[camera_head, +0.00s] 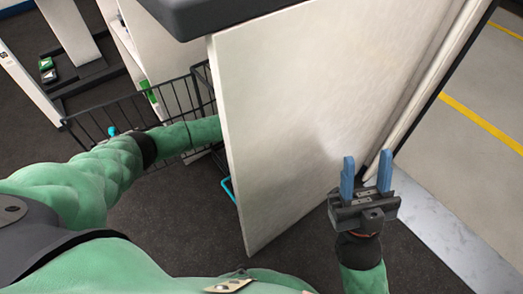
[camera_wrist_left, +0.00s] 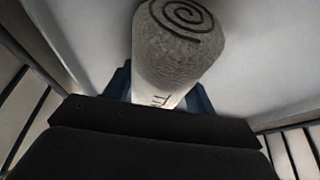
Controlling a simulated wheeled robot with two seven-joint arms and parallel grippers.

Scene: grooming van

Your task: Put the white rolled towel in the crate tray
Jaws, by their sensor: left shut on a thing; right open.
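A white rolled towel (camera_wrist_left: 172,62) with a dark spiral on its end shows in the left wrist view. My left gripper (camera_wrist_left: 158,95) is shut on it, with a blue finger on each side. In the head view my left arm reaches behind a large pale panel, which hides the left gripper and the towel. My right gripper (camera_head: 366,176) is open and empty in front of the panel, its two blue fingers pointing up. I cannot make out the crate tray for certain in either view.
The large pale panel (camera_head: 300,120) stands upright in the middle, between my two arms. A black wire basket (camera_head: 95,122) is beside my left forearm. Dark floor (camera_head: 180,225) lies below. A grey floor with yellow lines (camera_head: 480,122) is at the right.

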